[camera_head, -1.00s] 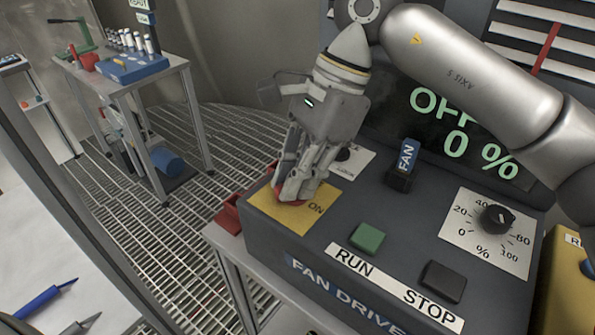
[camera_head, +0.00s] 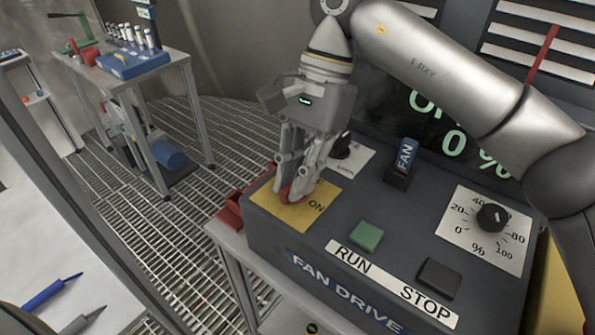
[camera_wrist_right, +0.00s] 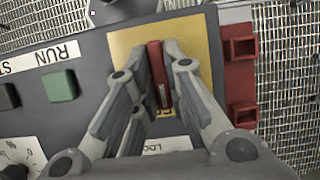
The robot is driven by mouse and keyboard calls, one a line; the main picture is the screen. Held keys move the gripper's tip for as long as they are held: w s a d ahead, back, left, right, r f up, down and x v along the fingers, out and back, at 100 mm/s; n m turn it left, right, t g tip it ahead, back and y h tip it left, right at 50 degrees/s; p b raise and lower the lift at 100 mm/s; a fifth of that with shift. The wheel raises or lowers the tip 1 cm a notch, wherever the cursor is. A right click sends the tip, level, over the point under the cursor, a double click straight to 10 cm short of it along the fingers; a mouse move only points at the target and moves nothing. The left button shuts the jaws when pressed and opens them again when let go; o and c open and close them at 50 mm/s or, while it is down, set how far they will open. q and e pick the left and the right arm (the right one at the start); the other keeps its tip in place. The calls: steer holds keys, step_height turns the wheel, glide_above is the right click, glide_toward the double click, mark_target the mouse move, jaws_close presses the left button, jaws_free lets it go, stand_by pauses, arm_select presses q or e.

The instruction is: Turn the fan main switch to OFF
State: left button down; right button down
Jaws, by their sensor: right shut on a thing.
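The fan main switch has a red handle on a yellow plate (camera_head: 277,211) at the left end of the grey fan drive box (camera_head: 400,215). "ON" shows on the plate in the head view. My right gripper (camera_head: 292,195) is lowered onto the plate, shut on the red handle (camera_wrist_right: 158,75). In the right wrist view the handle stands between the two fingers, its long side running along them. The fingers hide most of it in the head view. My left gripper is not in view.
The box also carries a green RUN button (camera_head: 366,235), a black STOP button (camera_head: 439,278), a percent knob (camera_head: 491,217) and a blue FAN tag (camera_head: 405,154). Red brackets (camera_wrist_right: 240,80) stick out beside the plate. A display reads 0 %.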

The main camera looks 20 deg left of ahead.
steer(key=shift+r, duration=0.1)
steer(key=c, duration=1.5)
jaws_free()
steer(key=v, duration=1.2)
steer(key=shift+s, duration=0.15)
